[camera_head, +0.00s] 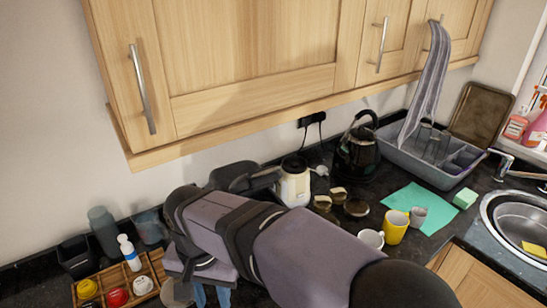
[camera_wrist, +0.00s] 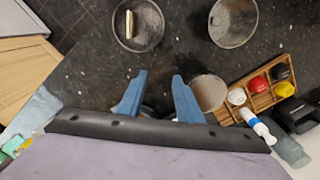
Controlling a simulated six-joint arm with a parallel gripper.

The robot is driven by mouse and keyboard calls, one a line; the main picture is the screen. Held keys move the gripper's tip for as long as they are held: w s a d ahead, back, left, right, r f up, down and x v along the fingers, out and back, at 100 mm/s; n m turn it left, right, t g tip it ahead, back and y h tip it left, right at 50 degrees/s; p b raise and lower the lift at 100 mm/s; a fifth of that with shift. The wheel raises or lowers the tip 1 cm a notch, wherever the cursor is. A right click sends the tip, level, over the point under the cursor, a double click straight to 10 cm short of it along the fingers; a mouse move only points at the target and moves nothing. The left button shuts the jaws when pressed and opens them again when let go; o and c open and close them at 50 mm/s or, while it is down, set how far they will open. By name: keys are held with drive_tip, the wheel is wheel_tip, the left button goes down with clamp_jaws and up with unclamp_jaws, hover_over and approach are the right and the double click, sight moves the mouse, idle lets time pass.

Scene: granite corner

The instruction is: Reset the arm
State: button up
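My gripper (camera_wrist: 160,80) shows in the wrist view as two blue fingers, spread apart with dark countertop between their tips. It is open and I see nothing held between the fingers. In the head view my gripper (camera_head: 212,294) hangs below my arm, near the left part of the counter, just right of a wooden tray (camera_head: 123,285). My arm hides part of the counter there, and the fingertips are partly cut off by the frame.
The tray holds several coloured round items beside a white-blue bottle (camera_head: 129,253). In the wrist view a round metal pan (camera_wrist: 233,40) and another pan (camera_wrist: 118,32) stand ahead. A kettle (camera_head: 357,150), yellow mug (camera_head: 394,228) and dish rack (camera_head: 400,150) stand right. Cupboards (camera_head: 250,50) overhang.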

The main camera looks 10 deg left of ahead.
drive_tip(key=w+d+f, duration=0.2)
drive_tip(key=w+d, duration=0.1)
drive_tip(key=d, duration=0.7)
drive_tip(key=w+d+f, duration=0.2)
drive_tip(key=d+f, duration=0.1)
drive_tip(key=d, duration=0.7)
drive_tip(key=s+d+f, duration=0.2)
drive_tip(key=s+d, duration=0.1)
drive_tip(key=d, duration=0.4)
drive_tip(key=s+d+f, duration=0.2)
drive_tip(key=s+d, duration=0.1)
drive_tip(key=d, duration=0.3)
drive_tip(key=shift+s+d+f, duration=0.15)
drive_tip(key=shift+d+f, duration=0.05)
drive_tip(key=shift+d, duration=0.15)
